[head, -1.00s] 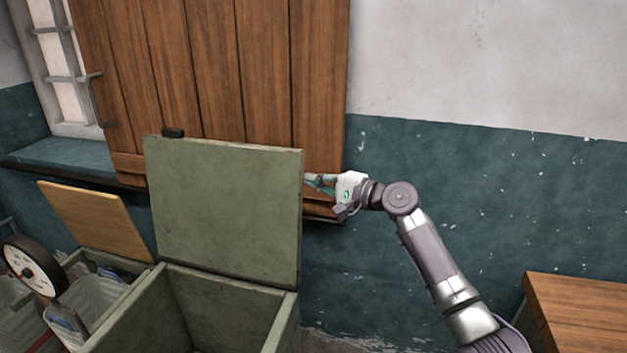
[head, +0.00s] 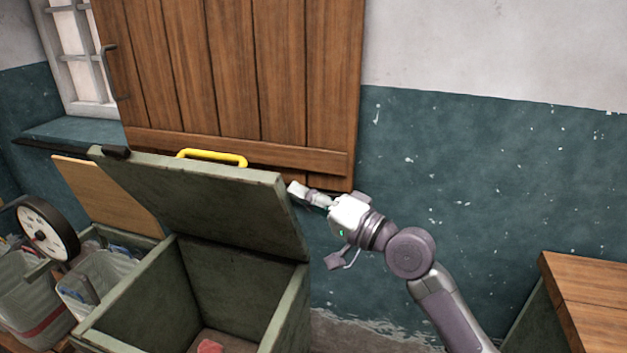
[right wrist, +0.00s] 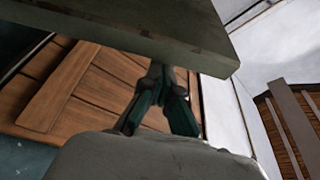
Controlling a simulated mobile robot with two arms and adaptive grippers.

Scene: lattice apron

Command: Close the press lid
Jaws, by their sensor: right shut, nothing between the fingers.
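The press lid (head: 205,196) is a green panel hinged on the green press box (head: 140,297). It stands part open in the head view, tilted forward over the box, with a yellow handle (head: 212,158) on its far side near the top edge. My right gripper (head: 298,190) is at the lid's upper right edge, shut and empty. In the right wrist view its closed fingers (right wrist: 160,92) are partly behind the lid's edge (right wrist: 130,28). I cannot tell whether they touch the lid. My left gripper is not in view.
A dial scale (head: 47,230) and lined bins (head: 30,295) stand left of the box, by a wooden panel (head: 105,192). A wooden shutter (head: 240,75) is behind the lid. A wooden-topped table (head: 590,285) is at the right. Something red lies inside the box.

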